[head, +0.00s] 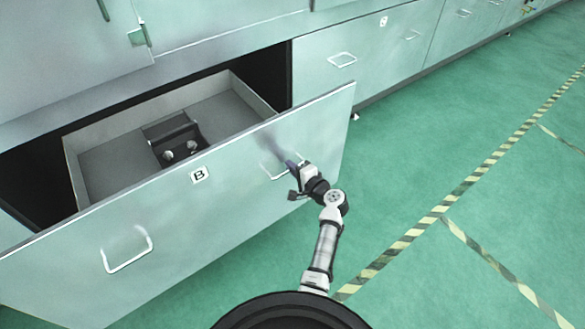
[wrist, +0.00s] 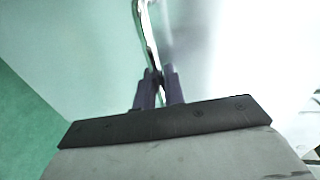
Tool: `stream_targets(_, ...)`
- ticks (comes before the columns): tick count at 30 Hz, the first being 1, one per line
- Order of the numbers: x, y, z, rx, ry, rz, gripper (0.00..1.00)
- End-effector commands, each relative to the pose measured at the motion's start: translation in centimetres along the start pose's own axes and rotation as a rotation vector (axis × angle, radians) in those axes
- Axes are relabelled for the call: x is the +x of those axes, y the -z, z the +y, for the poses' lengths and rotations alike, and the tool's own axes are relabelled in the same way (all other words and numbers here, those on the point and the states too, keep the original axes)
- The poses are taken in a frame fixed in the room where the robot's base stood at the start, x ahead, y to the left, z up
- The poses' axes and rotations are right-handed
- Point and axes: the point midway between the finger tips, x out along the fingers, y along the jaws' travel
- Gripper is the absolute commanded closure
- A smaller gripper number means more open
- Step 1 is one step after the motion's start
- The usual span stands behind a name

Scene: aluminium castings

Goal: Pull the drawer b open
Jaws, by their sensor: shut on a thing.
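Drawer b (head: 225,195) is a wide, pale green drawer with a "B" label (head: 199,175) on its front. It stands pulled out from the cabinet, and its grey inside shows. It has two wire handles: a left handle (head: 128,262) and a right handle (head: 283,176). My gripper (head: 289,165) is at the right handle. In the wrist view its two dark fingers (wrist: 159,82) are closed around the handle bar (wrist: 148,35). The fingertips are small and partly blurred in the head view.
A dark box-like object with two pale round parts (head: 175,140) lies in the drawer. More cabinet drawers (head: 370,50) run along the wall to the right. The green floor (head: 440,160) is clear, with striped yellow and black tape lines (head: 470,180).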

Motion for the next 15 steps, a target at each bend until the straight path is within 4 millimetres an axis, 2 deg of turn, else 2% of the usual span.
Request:
stream_targets(4,0.6,0.0,0.1,-0.001,0.0,-0.001,1.0)
stream_targets(12,5.8,0.0,-0.9,-0.003,0.003,-0.002,1.0)
stream_targets(15,6.7,0.0,-1.2,-0.001,0.002,-0.002,1.0)
